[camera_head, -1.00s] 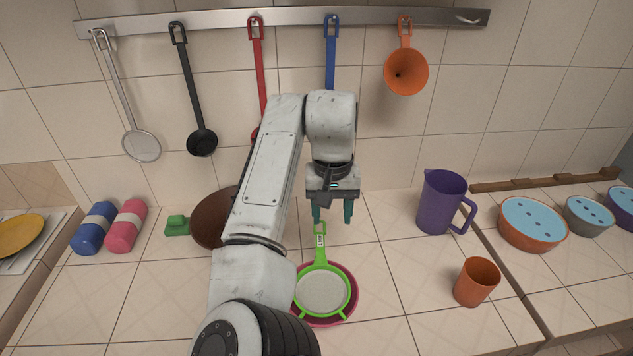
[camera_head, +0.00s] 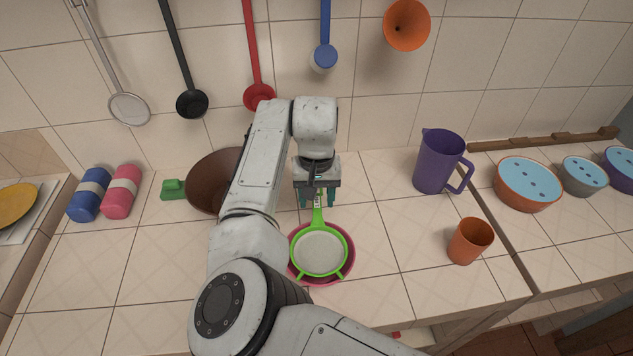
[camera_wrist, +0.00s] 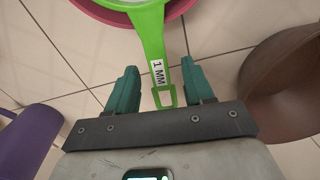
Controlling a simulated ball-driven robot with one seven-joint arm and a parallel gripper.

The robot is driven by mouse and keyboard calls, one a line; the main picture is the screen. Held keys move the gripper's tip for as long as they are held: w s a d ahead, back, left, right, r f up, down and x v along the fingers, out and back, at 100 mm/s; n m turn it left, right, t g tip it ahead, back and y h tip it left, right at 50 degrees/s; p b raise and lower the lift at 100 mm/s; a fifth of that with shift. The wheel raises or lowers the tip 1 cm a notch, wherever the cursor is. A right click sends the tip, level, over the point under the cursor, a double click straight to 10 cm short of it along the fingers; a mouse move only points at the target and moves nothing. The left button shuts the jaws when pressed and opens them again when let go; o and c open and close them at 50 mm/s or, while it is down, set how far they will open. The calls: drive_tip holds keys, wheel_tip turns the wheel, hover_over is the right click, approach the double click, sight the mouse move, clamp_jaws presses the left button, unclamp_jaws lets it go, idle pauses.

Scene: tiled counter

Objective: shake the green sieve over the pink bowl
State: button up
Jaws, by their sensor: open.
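The green sieve (camera_head: 342,243) rests on top of the pink bowl (camera_head: 293,262) on the counter. Its round mesh sits over the bowl and its handle points back toward the wall. My gripper (camera_head: 317,201) is open at the end of that handle. In the wrist view the sieve handle (camera_wrist: 150,38), with a "1 MM" label, lies between the two teal fingers of my gripper (camera_wrist: 156,88), with gaps on both sides. The pink bowl's rim (camera_wrist: 95,12) shows at the top there. The bowl's inside is mostly hidden under the sieve.
A purple jug (camera_head: 437,163) and an orange cup (camera_head: 468,242) stand to the right. Utensils and an orange funnel (camera_head: 407,27) hang on the wall. The counter between bowl and cup is clear.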

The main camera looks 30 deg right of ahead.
drive_tip(key=shift+f, duration=0.35)
drive_tip(key=shift+c, duration=0.2)
clamp_jaws()
drive_tip(key=c, duration=0.6)
unclamp_jaws()
clamp_jaws()
drive_tip(key=shift+s+d+r, duration=0.1)
drive_tip(key=shift+d, duration=0.15)
